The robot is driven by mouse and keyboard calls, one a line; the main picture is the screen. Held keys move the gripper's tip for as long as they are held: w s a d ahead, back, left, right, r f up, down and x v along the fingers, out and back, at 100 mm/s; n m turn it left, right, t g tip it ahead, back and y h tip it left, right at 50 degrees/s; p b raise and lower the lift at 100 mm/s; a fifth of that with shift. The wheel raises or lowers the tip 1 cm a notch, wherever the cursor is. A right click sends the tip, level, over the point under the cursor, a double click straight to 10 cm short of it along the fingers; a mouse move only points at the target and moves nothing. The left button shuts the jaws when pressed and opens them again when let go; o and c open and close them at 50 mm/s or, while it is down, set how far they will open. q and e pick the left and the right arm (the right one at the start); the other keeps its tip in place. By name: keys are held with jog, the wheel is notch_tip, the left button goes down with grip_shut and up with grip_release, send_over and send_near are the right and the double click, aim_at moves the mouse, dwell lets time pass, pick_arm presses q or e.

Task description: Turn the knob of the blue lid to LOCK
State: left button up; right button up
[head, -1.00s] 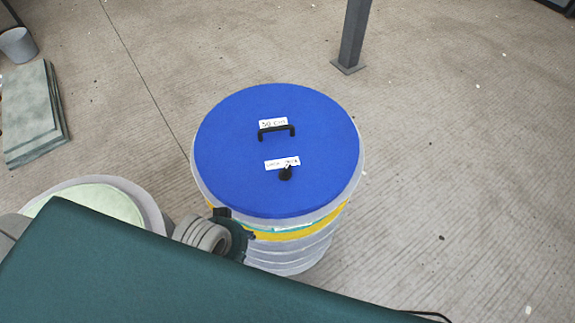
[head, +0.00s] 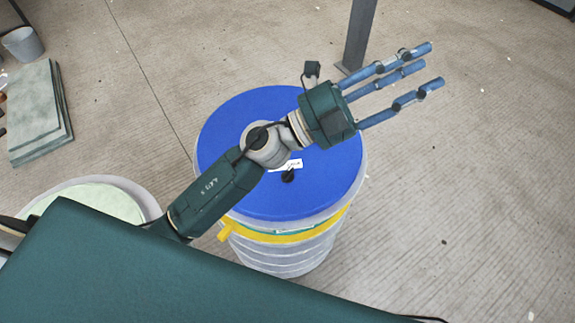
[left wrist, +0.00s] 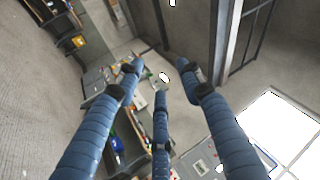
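The blue lid (head: 225,135) lies on a round grey drum with a yellow band. Its small black knob (head: 288,175) shows in the head view, close to a white label (head: 287,165) partly covered by my left arm. The knob's setting is too small to read. My left gripper (head: 430,67) reaches over the lid, with its fingers beyond the lid's right edge, pointing right and away from the knob. Its blue fingers are spread and empty, as the left wrist view (left wrist: 160,78) also shows. The lid's handle is hidden behind my left arm. My right gripper is not in view.
A dark post (head: 357,40) stands behind the drum, near my left fingers. Another round container (head: 105,198) with a pale green top is at left. Stacked slabs (head: 40,110) and a grey bucket (head: 22,44) are farther left. The floor at right is clear.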

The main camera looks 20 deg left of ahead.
pick_arm(q)
jog(key=s+d+f+m+g, duration=0.3)
jog(key=d+m+g, duration=0.2)
jog(key=m+g, duration=0.15)
jog(key=m+g+y, duration=0.5)
jog(key=g+y, duration=0.1)
jog(key=y, duration=1.4)
send_over(288, 174)
jog(key=w, duration=0.1)
notch_tip(288, 174, down, 24)
jog(key=f+p, duration=0.1)
jog(key=f, duration=0.5)
jog(key=f+p, duration=0.1)
jog(key=f, duration=0.3)
jog(key=shift+w+a+f+p, duration=0.1)
jog(key=shift+w+a+p, duration=0.1)
jog(key=shift+a+p, duration=0.1)
